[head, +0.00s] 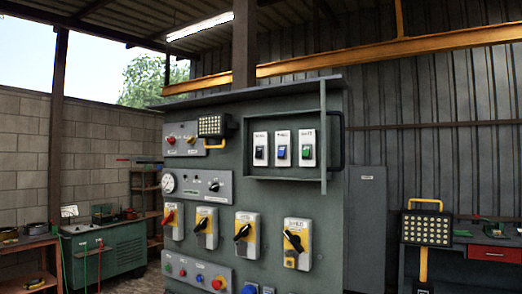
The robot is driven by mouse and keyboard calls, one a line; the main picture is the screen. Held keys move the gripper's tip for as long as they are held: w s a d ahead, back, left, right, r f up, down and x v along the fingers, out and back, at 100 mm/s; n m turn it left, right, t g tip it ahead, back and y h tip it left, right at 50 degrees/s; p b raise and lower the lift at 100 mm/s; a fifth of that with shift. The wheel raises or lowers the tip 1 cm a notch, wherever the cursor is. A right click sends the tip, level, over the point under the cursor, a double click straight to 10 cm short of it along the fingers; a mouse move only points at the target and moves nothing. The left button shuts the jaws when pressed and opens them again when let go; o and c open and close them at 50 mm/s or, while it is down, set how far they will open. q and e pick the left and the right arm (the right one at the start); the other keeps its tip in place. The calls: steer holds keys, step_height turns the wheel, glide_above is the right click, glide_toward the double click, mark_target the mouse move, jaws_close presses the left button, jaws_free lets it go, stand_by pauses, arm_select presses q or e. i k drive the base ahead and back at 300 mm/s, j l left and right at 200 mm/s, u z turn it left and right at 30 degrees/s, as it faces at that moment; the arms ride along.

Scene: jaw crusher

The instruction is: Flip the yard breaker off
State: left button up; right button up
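A grey-green control cabinet (190,115) stands in the middle of the head view. A framed recess at its upper right holds three white switch plates: one with a black rocker (260,149), one with a blue rocker (281,147) and one with a green rocker (307,148). Below are yellow-and-grey rotary switches, one with a red handle (173,222) and three with black handles, the largest (297,244) at the right. The labels are too small to read surely, so I cannot tell which is the yard breaker. Neither gripper shows.
A dark handle (337,140) sticks out at the recess's right side. Gauge and button panels (196,270) cover the cabinet's left and bottom. A yellow-framed work lamp (427,229) stands right, before a bench with a red drawer (495,254). A green machine (103,252) stands left.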

mark_target(259, 152)
steer(key=i+j+z, duration=0.1)
steer(key=i, duration=0.5)
steer(key=i+j+z, duration=0.1)
steer(key=i+j, duration=0.25)
steer(key=i, duration=0.2)
steer(key=i+j+z, duration=0.1)
steer(key=i+j, duration=0.25)
steer(key=i, duration=0.2)
steer(key=i+j+z, duration=0.1)
steer(key=i+j, duration=0.2)
steer(key=i, duration=0.25)
